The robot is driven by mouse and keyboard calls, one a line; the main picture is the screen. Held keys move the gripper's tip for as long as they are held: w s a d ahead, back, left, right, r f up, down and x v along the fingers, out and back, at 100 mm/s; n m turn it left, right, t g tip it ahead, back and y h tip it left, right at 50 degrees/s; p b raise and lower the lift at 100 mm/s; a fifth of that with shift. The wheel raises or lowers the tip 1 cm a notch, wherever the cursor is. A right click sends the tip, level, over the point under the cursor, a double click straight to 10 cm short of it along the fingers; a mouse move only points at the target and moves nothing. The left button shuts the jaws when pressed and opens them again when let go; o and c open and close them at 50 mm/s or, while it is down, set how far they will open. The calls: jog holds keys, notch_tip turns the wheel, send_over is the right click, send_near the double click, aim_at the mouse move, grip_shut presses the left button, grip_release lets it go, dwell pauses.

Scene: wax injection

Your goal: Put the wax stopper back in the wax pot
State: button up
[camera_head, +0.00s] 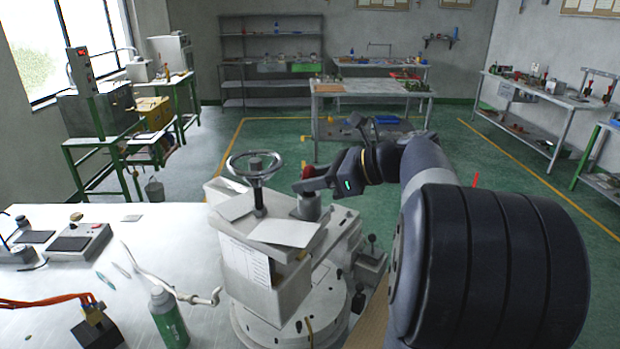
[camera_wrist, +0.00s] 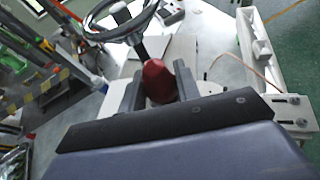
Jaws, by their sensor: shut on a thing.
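The wax stopper shows as a red knob (camera_head: 308,172) between my gripper's fingers (camera_head: 313,184). It also shows in the wrist view (camera_wrist: 157,78), with a dark finger on each side of it. My gripper is shut on the stopper. A short grey cylinder (camera_head: 309,208), which looks like the neck of the wax pot, stands on the wax machine (camera_head: 250,270) right below the fingers. The stopper's lower part is hidden by the fingers, so I cannot tell whether it is inside the opening or just above it.
A handwheel (camera_head: 255,167) on a post rises close to the left of my gripper.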

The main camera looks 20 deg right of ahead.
jog(key=shift+f+b, duration=0.35)
jog(key=shift+f, duration=0.45)
jog(key=o, duration=1)
jog(key=shift+o, duration=0.2)
jog(key=shift+r, duration=0.1)
jog(key=b+v, duration=0.1)
jog(key=v, duration=0.9)
jog(key=shift+s+d, duration=0.3)
jog(key=shift+r, duration=0.1)
